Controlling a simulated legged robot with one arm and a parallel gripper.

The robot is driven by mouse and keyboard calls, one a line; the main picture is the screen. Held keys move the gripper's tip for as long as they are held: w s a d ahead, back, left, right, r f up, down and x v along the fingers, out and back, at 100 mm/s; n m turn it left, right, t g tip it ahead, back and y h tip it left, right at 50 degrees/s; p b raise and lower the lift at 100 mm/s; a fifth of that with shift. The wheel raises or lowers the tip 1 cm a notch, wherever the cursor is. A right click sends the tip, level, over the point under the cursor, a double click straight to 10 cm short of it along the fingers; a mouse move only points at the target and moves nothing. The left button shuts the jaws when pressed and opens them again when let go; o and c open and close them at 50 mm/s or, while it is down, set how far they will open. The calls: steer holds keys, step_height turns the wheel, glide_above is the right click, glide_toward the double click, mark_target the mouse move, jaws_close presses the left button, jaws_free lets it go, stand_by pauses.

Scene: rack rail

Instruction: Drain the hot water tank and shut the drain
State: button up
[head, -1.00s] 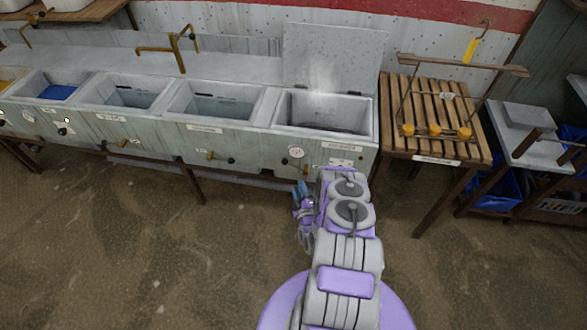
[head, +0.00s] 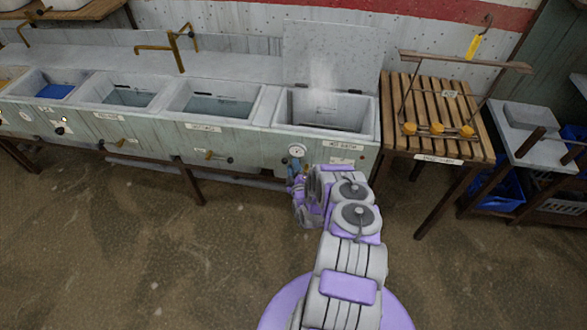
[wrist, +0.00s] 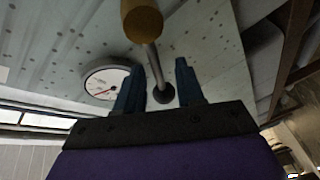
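The hot water tank (head: 318,155) is the rightmost basin of the row, its lid raised and steam rising from it. A round dial gauge (head: 297,150) is on its front; it also shows in the wrist view (wrist: 106,82). My gripper (head: 297,182) is low at this front panel. In the wrist view, my gripper (wrist: 159,68) is open, its two blue fingers on either side of a metal rod with a brass end (wrist: 142,20) and a dark round mount (wrist: 163,96). It looks like the drain lever. I cannot tell whether the fingers touch it. My arm hides it in the head view.
Several other basins (head: 205,100) stand to the left, with brass drain handles (head: 212,155) on their fronts. The floor in front (head: 150,240) is clear.

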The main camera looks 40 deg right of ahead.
steer(key=shift+c, duration=0.5)
jaws_close()
steer(key=shift+a+f, duration=0.1)
stand_by(0.7)
